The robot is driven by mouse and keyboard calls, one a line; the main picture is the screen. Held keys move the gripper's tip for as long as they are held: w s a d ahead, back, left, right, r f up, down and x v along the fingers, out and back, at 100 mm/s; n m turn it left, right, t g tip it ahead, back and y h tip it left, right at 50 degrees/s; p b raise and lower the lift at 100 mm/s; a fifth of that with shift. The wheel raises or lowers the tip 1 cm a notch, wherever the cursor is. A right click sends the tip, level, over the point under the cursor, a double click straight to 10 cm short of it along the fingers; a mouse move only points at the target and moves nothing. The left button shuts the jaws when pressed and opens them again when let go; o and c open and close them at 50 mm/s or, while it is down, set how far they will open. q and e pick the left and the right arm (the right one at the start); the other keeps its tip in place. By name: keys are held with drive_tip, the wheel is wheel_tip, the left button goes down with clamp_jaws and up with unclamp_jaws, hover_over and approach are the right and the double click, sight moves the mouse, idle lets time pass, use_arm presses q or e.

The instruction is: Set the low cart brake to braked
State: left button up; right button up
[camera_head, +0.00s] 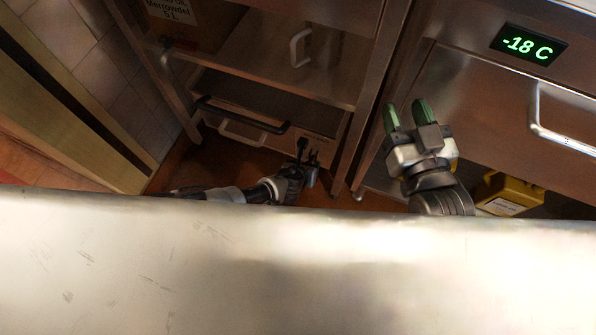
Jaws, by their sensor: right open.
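A steel cart or rack with shelves (280,80) stands in the upper middle. A black bar (243,114) and a pale handle (240,134) show at its low shelf. I cannot make out which part is the low cart brake. My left gripper (307,155) is small and dark, low in front of the rack's lower right part; I cannot tell whether it is open or touching anything. My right gripper (408,112), with two green fingers, is open and empty in front of the steel cabinet, to the right of the rack.
A bright steel counter (300,270) fills the bottom and hides the floor nearest me. The cabinet (470,95) has a "-18 C" display (528,44) and a drawer handle (560,125). A yellow box (510,192) sits below it. Some red-brown floor (185,165) shows at left.

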use_arm(q)
drive_tip(key=shift+p+v, duration=0.75)
drive_tip(key=shift+v, duration=0.25)
drive_tip(key=p+v, duration=0.5)
drive_tip(key=v, duration=0.2)
drive_tip(key=shift+r, duration=0.25)
use_arm(e)
drive_tip(key=s+d+f+g+h, duration=0.4)
drive_tip(key=s+f+g, duration=0.5)
drive_tip(key=s+g, duration=0.4)
drive_tip(key=shift+d+m+g, duration=0.4)
drive_tip(key=shift+d+g, duration=0.2)
drive_tip(key=shift+d, duration=0.25)
use_arm(q)
drive_tip(key=shift+s, duration=0.1)
use_arm(e)
drive_tip(key=shift+f, duration=0.1)
